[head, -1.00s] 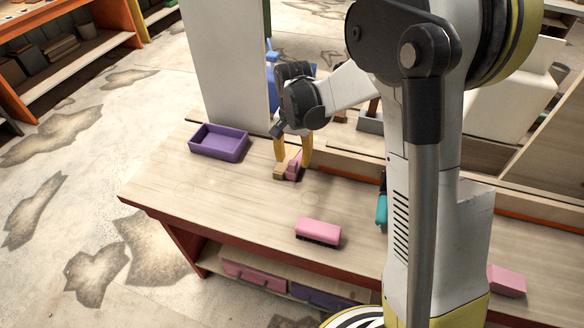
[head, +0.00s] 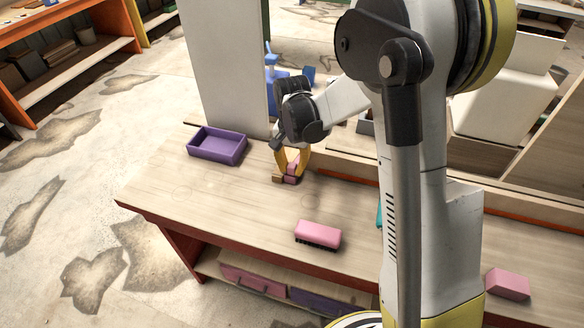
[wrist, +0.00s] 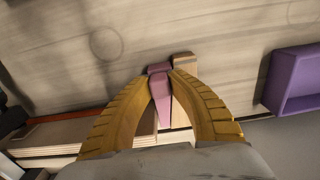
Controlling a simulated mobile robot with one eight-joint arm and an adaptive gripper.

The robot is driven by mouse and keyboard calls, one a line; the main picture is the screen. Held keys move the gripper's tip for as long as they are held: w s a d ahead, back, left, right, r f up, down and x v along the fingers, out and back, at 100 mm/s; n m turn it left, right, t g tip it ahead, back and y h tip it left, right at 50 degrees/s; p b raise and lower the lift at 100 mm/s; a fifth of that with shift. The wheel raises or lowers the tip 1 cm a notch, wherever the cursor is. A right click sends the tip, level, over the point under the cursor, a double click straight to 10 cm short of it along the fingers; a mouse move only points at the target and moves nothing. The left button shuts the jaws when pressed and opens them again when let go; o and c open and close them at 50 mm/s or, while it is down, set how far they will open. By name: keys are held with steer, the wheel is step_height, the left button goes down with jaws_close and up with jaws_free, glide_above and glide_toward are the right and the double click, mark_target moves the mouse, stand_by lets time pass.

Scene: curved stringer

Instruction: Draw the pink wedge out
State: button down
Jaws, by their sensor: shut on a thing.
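The pink wedge (wrist: 162,98) sits between my two yellow fingers in the wrist view, its wider end showing past the fingertips. In the head view the pink wedge (head: 291,180) shows only in part low between the fingers, at the bench top. My gripper (wrist: 161,82) is shut on it. My gripper (head: 291,170) points down at the bench in the head view. A small tan wooden block (wrist: 185,63) stands right beside the wedge, close to one finger. The wedge's far side is hidden by the fingers.
A purple tray (head: 218,146) stands left of my gripper on the bench (head: 170,185). A pink brush (head: 318,234) lies nearer the front edge. A raised wooden ledge (head: 350,172) runs along the back, close to my gripper. The bench's left front is clear.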

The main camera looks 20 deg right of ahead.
steer(key=s+a, duration=0.3)
steer(key=a, duration=0.1)
steer(key=shift+s, duration=0.4)
steer(key=c, duration=1.2)
jaws_free()
step_height(320, 180, up, 12)
steer(key=shift+f, duration=0.1)
